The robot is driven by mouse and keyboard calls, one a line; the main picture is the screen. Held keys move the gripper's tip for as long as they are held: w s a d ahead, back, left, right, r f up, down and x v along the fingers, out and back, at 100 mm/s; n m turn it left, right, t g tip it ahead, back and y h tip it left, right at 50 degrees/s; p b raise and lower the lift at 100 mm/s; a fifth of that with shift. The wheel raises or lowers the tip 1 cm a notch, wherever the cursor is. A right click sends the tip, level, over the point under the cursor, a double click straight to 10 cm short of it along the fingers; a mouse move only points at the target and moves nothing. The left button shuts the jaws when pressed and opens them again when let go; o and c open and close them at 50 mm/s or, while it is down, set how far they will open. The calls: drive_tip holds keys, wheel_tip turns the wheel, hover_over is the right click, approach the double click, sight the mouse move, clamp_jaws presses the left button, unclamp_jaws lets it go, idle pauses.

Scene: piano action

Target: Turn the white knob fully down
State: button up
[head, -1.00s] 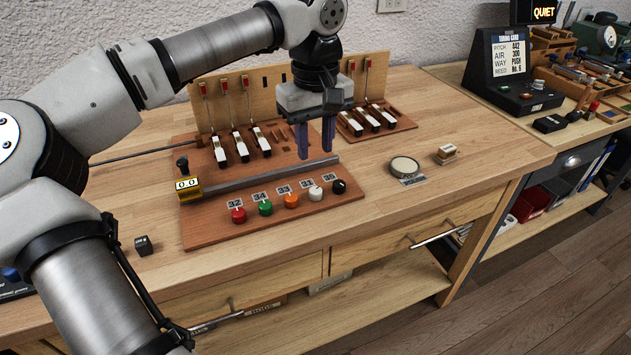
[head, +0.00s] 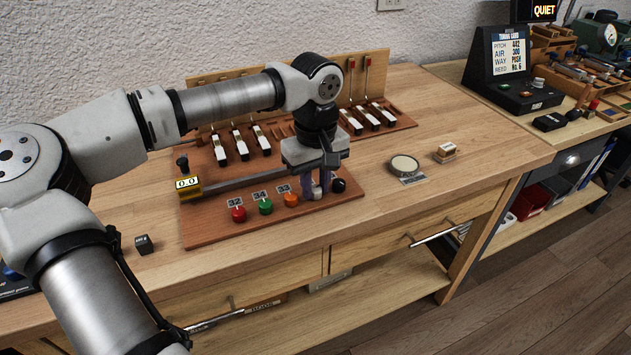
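The white knob (head: 316,191) is in the row of knobs along the front of the reddish-brown board, between the orange knob and the black knob. It is mostly hidden by my fingers. My gripper (head: 316,187) points straight down over it, with one purple finger on each side at knob height. The fingers stand apart, but I cannot tell whether they touch the knob. The knob's pointer and its number label are hidden.
The orange knob (head: 291,199) and black knob (head: 338,185) sit close on either side. Green (head: 265,207) and red (head: 238,214) knobs are further left. A grey rail (head: 240,182) and counter box (head: 188,187) lie behind. The table at right holds a round dial (head: 404,165).

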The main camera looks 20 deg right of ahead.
drive_tip(key=c, duration=0.4)
clamp_jaws()
drive_tip(key=shift+n, duration=0.3)
drive_tip(key=n+b, duration=0.2)
drive_tip(key=n, duration=0.3)
drive_tip(key=shift+n, duration=0.3)
drive_tip(key=n+b, duration=0.2)
drive_tip(key=n, duration=0.4)
drive_tip(key=shift+w, duration=0.1)
unclamp_jaws()
drive_tip(key=shift+r, duration=0.1)
drive_tip(key=o, duration=0.7)
